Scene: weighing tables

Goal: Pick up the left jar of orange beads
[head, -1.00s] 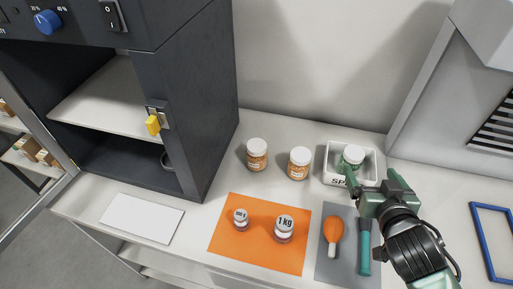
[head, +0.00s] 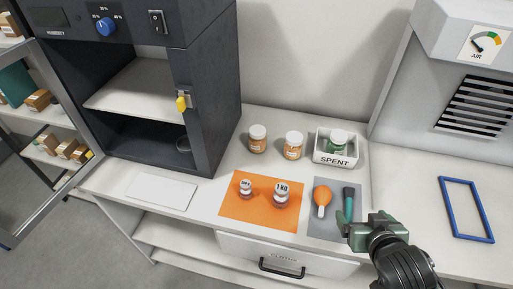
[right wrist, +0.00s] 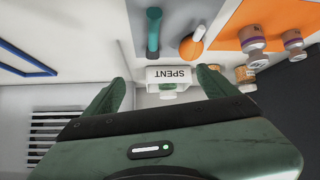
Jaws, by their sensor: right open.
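The left jar of orange beads (head: 257,140), white-lidded, stands upright at the back of the counter, near the dark cabinet. A similar right jar (head: 293,147) stands beside it, nearer the white SPENT box (head: 334,160). My right gripper (head: 352,229) is open and empty near the counter's front edge, right of and in front of both jars. Its spread fingers (right wrist: 162,82) show in the wrist view. My left gripper is not visible.
An orange mat (head: 235,208) with two weights lies in front of the jars. A grey mat (head: 325,226) holds an orange bulb (head: 322,195) and teal brush (head: 348,203). A blue frame (head: 466,208) lies right.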

